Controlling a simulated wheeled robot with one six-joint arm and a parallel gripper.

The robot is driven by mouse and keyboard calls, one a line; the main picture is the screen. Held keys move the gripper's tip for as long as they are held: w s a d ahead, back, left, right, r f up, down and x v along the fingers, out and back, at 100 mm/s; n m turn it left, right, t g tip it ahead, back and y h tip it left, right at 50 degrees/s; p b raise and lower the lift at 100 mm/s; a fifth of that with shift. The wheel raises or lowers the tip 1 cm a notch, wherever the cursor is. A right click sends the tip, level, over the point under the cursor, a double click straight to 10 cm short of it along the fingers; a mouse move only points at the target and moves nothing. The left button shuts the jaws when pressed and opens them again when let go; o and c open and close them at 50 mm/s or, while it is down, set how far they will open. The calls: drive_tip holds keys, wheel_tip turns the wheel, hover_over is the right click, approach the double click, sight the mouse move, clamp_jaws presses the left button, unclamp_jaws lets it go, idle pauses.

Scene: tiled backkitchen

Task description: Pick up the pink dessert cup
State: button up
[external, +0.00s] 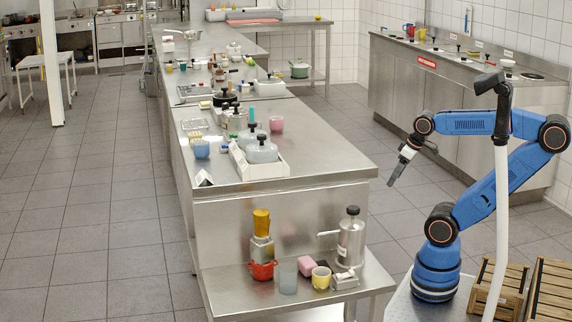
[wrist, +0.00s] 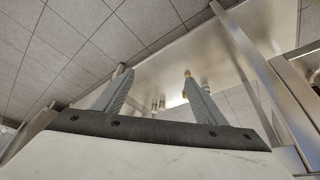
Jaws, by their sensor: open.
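A small pink cup (external: 276,123) stands on the steel worktop (external: 330,160), behind and right of a white tray with lidded pots. A second pink item (external: 307,267) sits on the low front shelf; its kind is hard to make out. My gripper (external: 393,180) hangs in the air right of the worktop's end, apart from both pink things. In the wrist view my gripper (wrist: 157,85) shows two spread fingers with nothing between them. The pink cup cannot be made out in the wrist view.
A white tray (external: 281,168) with pots and a blue cup (external: 201,149) stand on the worktop. The low shelf (external: 235,298) holds a red pot (external: 262,270), a yellow cup (external: 321,277) and a metal dispenser (external: 351,245). The worktop's right part is clear.

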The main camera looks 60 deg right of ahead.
wheel_tip(320, 180, up, 31)
drive_tip(key=w+a+r+n+g, duration=0.1)
drive_tip(key=w+r+n, duration=0.2)
drive_tip(key=w, duration=0.4)
drive_tip(key=w+a+r+n+g, duration=0.1)
drive_tip(key=w+r+n, duration=0.15)
drive_tip(key=w, duration=0.45)
drive_tip(key=n+g, duration=0.3)
drive_tip(key=n, duration=1.2)
hover_over(277, 121)
drive_tip(key=w+d, duration=0.2)
wheel_tip(277, 121, down, 7)
drive_tip(key=shift+m, duration=0.25)
drive_tip(key=shift+s+d+f, duration=0.1)
drive_tip(key=shift+d+f, duration=0.05)
drive_tip(key=shift+f, duration=2.9)
drive_tip(key=shift+s+d+f, duration=0.1)
drive_tip(key=shift+f, duration=2.95)
drive_tip(key=c, duration=1.2)
